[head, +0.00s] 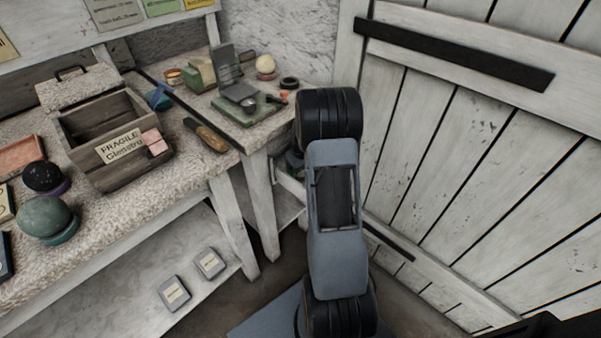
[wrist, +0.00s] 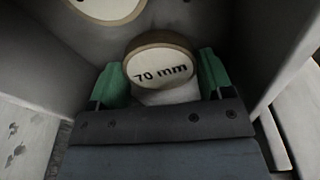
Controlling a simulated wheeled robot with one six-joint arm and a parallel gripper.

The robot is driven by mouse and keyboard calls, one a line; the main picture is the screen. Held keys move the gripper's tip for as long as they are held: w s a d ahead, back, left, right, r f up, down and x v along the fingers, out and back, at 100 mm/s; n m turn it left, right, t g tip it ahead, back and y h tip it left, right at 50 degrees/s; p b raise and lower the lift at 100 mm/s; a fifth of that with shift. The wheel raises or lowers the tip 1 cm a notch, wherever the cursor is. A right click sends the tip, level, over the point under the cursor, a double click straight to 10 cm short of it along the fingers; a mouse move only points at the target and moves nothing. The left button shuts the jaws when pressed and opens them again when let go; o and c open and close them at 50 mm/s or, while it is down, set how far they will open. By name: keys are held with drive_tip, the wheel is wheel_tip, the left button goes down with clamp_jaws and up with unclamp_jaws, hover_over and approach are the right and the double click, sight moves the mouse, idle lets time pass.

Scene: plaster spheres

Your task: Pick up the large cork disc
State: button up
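In the wrist view, a round disc (wrist: 160,70) with a tan rim and a pale face marked "70 mm" lies between the fingers of my gripper (wrist: 161,78). The green fingertips are at its left and right edges. I cannot tell whether they press on it. A whitish shape shows just below the disc. A second pale disc with a brown rim (wrist: 106,8) is at the top left, cut off by the picture's edge. I cannot tell from these views which disc is larger. In the head view my arm hides my gripper and both discs.
Grey walls (wrist: 262,50) stand close on both sides in the wrist view. A plank door (head: 480,150) is at right.

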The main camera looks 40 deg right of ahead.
drive_tip(key=c, duration=0.4)
drive_tip(key=shift+r, duration=0.1)
